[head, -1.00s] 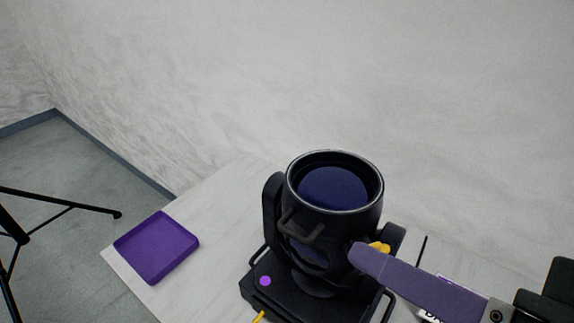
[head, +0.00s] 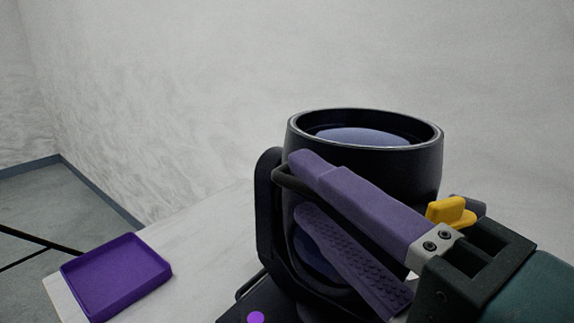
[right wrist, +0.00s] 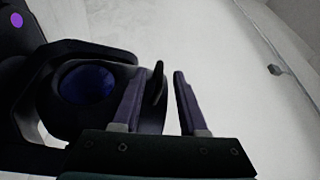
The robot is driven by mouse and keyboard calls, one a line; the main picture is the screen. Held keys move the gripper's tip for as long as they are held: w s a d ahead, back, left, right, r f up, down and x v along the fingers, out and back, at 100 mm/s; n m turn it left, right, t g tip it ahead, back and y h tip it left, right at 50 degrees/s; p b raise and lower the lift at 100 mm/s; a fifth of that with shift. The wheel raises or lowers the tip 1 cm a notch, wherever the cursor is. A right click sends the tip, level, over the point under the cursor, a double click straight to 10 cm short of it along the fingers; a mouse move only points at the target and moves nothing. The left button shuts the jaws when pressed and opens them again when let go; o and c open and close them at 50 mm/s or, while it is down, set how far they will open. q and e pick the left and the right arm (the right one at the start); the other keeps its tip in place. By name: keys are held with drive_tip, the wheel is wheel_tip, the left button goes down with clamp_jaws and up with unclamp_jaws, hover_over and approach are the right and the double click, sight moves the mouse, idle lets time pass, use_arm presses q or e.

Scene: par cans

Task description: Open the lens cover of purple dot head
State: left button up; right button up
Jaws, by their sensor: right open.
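The purple dot head is a black moving-head lamp (head: 420,175) with a round barrel facing up and a blue disc (head: 362,137) inside its rim. Its purple dot (head: 256,317) is on the base at the bottom edge, and also shows in the right wrist view (right wrist: 16,20). A dark bar handle (head: 281,181) stands out from the barrel's side. My right gripper (head: 303,188) is open, its two purple fingers on either side of the handle; the right wrist view shows the handle (right wrist: 158,85) between them, apart from the right finger. My left gripper is out of view.
A purple tray (head: 115,277) lies on the pale table (head: 190,235) left of the lamp. A yellow knob (head: 450,212) shows at the lamp's right side, behind my right gripper. A black stand leg (head: 40,240) is at far left.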

sight(279, 168)
drive_tip(key=x, duration=0.6)
clamp_jaws()
drive_tip(key=shift+r, duration=0.1)
idle(1.2)
